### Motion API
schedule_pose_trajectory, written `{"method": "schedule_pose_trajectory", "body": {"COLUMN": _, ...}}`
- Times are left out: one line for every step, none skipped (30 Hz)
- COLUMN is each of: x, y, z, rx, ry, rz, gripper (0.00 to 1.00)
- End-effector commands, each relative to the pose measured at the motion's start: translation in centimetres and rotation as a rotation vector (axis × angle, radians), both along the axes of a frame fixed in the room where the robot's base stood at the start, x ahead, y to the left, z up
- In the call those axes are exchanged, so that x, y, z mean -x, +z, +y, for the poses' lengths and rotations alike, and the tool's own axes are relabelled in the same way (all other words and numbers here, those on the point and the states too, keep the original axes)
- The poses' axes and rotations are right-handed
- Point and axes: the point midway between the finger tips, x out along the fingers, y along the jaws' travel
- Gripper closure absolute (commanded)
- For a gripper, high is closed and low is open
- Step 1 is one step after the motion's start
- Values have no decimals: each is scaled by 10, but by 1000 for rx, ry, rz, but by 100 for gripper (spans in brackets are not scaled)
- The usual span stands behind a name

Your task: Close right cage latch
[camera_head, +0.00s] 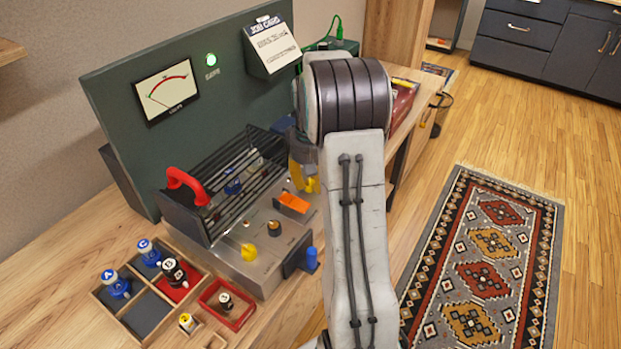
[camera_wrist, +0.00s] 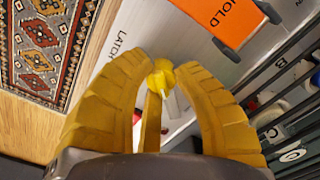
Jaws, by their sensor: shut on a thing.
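The right cage latch has a yellow knob (camera_wrist: 161,77) beside a printed LATCH label in the wrist view. My gripper (camera_wrist: 158,90) has its yellow ribbed fingers on both sides of the knob and is shut on it. In the head view my gripper (camera_head: 305,180) is at the right end of the black barred cage (camera_head: 225,180), partly hidden by my arm. The knob is hard to separate from the yellow fingers there. The cage has a red handle (camera_head: 188,183) at its left end. Another yellow knob (camera_head: 249,251) is on the metal chassis's front left.
An orange HOLD piece (camera_head: 293,203) sits close to my gripper; it also shows in the wrist view (camera_wrist: 225,15). A blue knob (camera_head: 311,258) sticks out at the chassis corner. A divided wooden tray (camera_head: 115,310) and a red tray (camera_head: 240,320) stand at front left.

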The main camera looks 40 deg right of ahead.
Motion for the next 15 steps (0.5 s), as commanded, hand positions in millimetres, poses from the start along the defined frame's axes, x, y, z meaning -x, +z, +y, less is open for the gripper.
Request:
{"method": "schedule_pose_trajectory", "body": {"x": 3, "y": -2, "z": 3, "rx": -8, "ry": 47, "rz": 15, "gripper": 100}}
{"method": "schedule_pose_trajectory", "body": {"x": 4, "y": -2, "z": 3, "rx": -9, "ry": 75, "rz": 15, "gripper": 100}}
{"method": "schedule_pose_trajectory", "body": {"x": 4, "y": -2, "z": 2, "rx": -9, "ry": 113, "rz": 15, "gripper": 100}}
{"method": "schedule_pose_trajectory", "body": {"x": 4, "y": -2, "z": 2, "rx": -9, "ry": 141, "rz": 16, "gripper": 100}}
{"method": "schedule_pose_trajectory", "body": {"x": 4, "y": -2, "z": 2, "rx": -10, "ry": 170, "rz": 15, "gripper": 100}}
{"method": "schedule_pose_trajectory", "body": {"x": 4, "y": -2, "z": 2, "rx": -10, "ry": 207, "rz": 15, "gripper": 100}}
{"method": "schedule_pose_trajectory", "body": {"x": 4, "y": -2, "z": 2, "rx": -10, "ry": 235, "rz": 15, "gripper": 100}}
{"method": "schedule_pose_trajectory", "body": {"x": 4, "y": -2, "z": 2, "rx": -11, "ry": 263, "rz": 16, "gripper": 100}}
{"method": "schedule_pose_trajectory", "body": {"x": 4, "y": -2, "z": 2, "rx": -11, "ry": 300, "rz": 16, "gripper": 100}}
{"method": "schedule_pose_trajectory", "body": {"x": 4, "y": -2, "z": 2, "rx": -11, "ry": 327, "rz": 16, "gripper": 100}}
{"method": "schedule_pose_trajectory", "body": {"x": 4, "y": -2, "z": 2, "rx": -12, "ry": 354, "rz": 16, "gripper": 100}}
{"method": "schedule_pose_trajectory", "body": {"x": 4, "y": -3, "z": 1, "rx": -11, "ry": 388, "rz": 16, "gripper": 100}}
{"method": "schedule_pose_trajectory", "body": {"x": 4, "y": -3, "z": 1, "rx": -11, "ry": 413, "rz": 15, "gripper": 100}}
{"method": "schedule_pose_trajectory", "body": {"x": 4, "y": -3, "z": 1, "rx": -12, "ry": 438, "rz": 14, "gripper": 100}}
{"method": "schedule_pose_trajectory", "body": {"x": 4, "y": -3, "z": 1, "rx": -12, "ry": 469, "rz": 14, "gripper": 100}}
